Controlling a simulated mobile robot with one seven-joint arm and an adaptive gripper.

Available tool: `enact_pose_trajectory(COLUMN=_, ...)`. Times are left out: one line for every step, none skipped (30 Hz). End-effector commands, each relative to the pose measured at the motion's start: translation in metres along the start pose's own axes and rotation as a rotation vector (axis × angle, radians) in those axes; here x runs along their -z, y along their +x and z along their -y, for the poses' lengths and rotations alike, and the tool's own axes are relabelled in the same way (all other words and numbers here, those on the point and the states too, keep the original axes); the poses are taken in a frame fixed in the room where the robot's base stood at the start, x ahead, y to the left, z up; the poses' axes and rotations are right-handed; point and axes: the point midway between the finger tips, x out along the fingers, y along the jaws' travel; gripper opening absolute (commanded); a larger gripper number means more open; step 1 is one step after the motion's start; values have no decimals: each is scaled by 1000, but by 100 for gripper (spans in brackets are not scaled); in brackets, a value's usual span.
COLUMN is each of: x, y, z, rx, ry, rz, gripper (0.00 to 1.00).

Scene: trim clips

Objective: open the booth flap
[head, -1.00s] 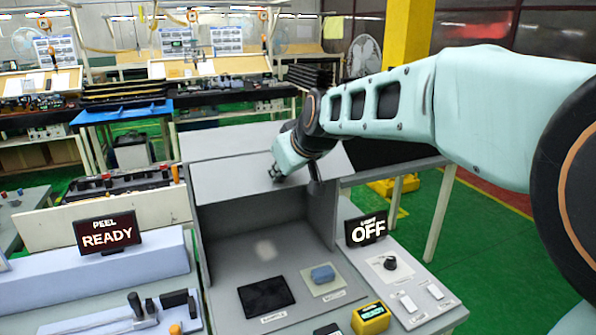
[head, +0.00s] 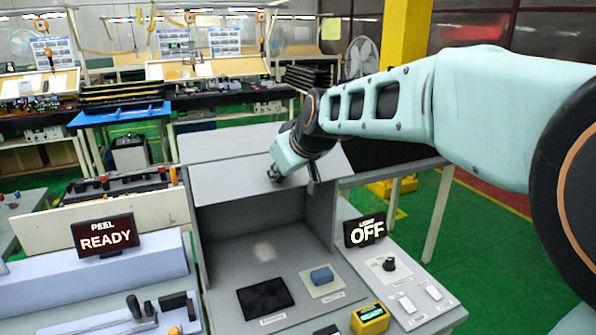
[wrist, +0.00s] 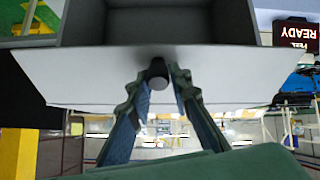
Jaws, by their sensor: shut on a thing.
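The booth flap (head: 228,179) is a flat grey panel at the upper front of the grey booth (head: 318,212) in the head view. It sits tilted above the booth's front, and the inside shows below its lower edge. In the wrist view, the flap (wrist: 90,78) spans the picture, with a dark round knob (wrist: 157,70) on it. My gripper (head: 275,176) is at the flap's right part. In the wrist view its two fingers (wrist: 160,85) are on either side of the knob, shut on it. In the head view the wrist hides the knob.
Inside the booth are a black pad (head: 265,298) and a blue block (head: 321,275) on a pale plate. An OFF sign (head: 365,231), a dark dial (head: 389,264) and switches stand at right. A READY sign (head: 104,236) stands at left. A yellow device (head: 370,318) sits in front.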

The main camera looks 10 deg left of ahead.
Motion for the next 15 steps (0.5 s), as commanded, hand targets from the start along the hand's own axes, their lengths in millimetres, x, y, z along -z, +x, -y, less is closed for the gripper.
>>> enact_pose_trajectory(x=13, y=-6, z=-6, rx=-17, ry=-2, rz=-29, gripper=0)
enact_pose_trajectory(x=13, y=-6, z=-6, rx=-17, ry=-2, rz=-29, gripper=0)
enact_pose_trajectory(x=13, y=-6, z=-6, rx=-17, ry=-2, rz=-29, gripper=0)
enact_pose_trajectory(x=13, y=-6, z=-6, rx=-17, ry=-2, rz=-29, gripper=0)
enact_pose_trajectory(x=13, y=-6, z=-6, rx=-17, ry=-2, rz=-29, gripper=0)
enact_pose_trajectory(x=13, y=-6, z=-6, rx=-17, ry=-2, rz=-29, gripper=0)
enact_pose_trajectory(x=13, y=-6, z=-6, rx=-17, ry=-2, rz=-29, gripper=0)
enact_pose_trajectory(x=13, y=-6, z=-6, rx=-17, ry=-2, rz=-29, gripper=0)
enact_pose_trajectory(x=13, y=-6, z=-6, rx=-17, ry=-2, rz=-29, gripper=0)
enact_pose_trajectory(x=13, y=-6, z=-6, rx=-17, ry=-2, rz=-29, gripper=0)
enact_pose_trajectory(x=13, y=-6, z=-6, rx=-17, ry=-2, rz=-29, gripper=0)
enact_pose_trajectory(x=13, y=-6, z=-6, rx=-17, ry=-2, rz=-29, gripper=21)
enact_pose_trajectory(x=12, y=-6, z=-6, rx=-16, ry=-2, rz=-28, gripper=24)
enact_pose_trajectory(x=12, y=-6, z=-6, rx=-16, ry=-2, rz=-27, gripper=27)
enact_pose_trajectory(x=11, y=-5, z=-6, rx=-15, ry=-2, rz=-25, gripper=32)
